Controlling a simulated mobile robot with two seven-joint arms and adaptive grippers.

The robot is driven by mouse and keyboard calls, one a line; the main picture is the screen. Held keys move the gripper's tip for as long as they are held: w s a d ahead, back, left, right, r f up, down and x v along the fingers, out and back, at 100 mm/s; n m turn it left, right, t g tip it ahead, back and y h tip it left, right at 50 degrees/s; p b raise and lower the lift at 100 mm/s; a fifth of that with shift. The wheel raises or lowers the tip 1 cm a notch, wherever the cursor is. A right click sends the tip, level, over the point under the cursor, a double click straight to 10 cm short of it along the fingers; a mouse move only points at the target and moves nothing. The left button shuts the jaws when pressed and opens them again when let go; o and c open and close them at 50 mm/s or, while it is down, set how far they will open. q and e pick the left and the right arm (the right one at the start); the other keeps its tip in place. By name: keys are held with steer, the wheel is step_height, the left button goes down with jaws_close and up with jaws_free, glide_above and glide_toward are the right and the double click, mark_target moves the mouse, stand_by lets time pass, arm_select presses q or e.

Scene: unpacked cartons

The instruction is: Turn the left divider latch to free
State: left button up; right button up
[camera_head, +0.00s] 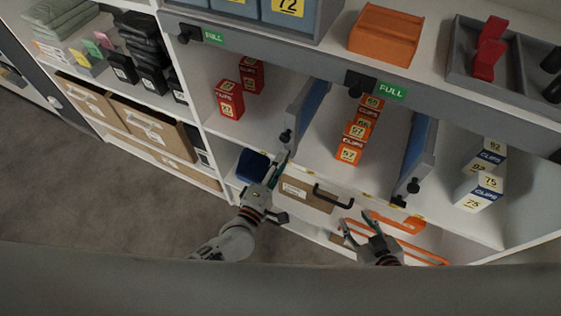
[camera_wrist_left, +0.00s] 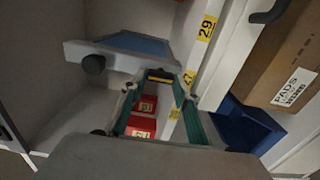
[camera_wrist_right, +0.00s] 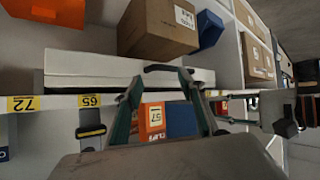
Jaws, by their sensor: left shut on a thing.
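The left divider (camera_head: 305,112) is a grey and blue panel with a black knob (camera_head: 285,136) at its front; it also shows in the left wrist view (camera_wrist_left: 135,45). My left gripper (camera_head: 282,168) is at the shelf edge below that knob. In the left wrist view its green fingers are on either side of the black and yellow latch (camera_wrist_left: 160,75), shut on it. The fingers hide the latch in the head view. My right gripper (camera_head: 361,222) is open and empty, in front of the lower shelf and apart from the dividers.
The right divider (camera_head: 416,155) stands further right, with its own knob and latch. Orange boxes (camera_head: 354,132) stand between the dividers, red boxes (camera_head: 230,100) to the left, white-blue boxes (camera_head: 480,190) to the right. Below are a carton (camera_head: 305,192) and a blue bin (camera_head: 253,166).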

arm_select(q)
steer(key=o, duration=1.1)
steer(key=shift+s, duration=0.1)
steer(key=v, duration=1.2)
steer(key=s+a+f+m+g+y, duration=0.2)
steer(key=a+m, duration=0.4)
steer(key=m, duration=0.3)
steer(key=s+a+f+m+g+y, duration=0.2)
steer(key=a+f+m+g, duration=0.1)
steer(key=a+m, duration=0.4)
steer(key=shift+a+f+m+g+y, duration=0.3)
steer(key=shift+f+m, duration=0.3)
steer(key=shift+m, duration=0.3)
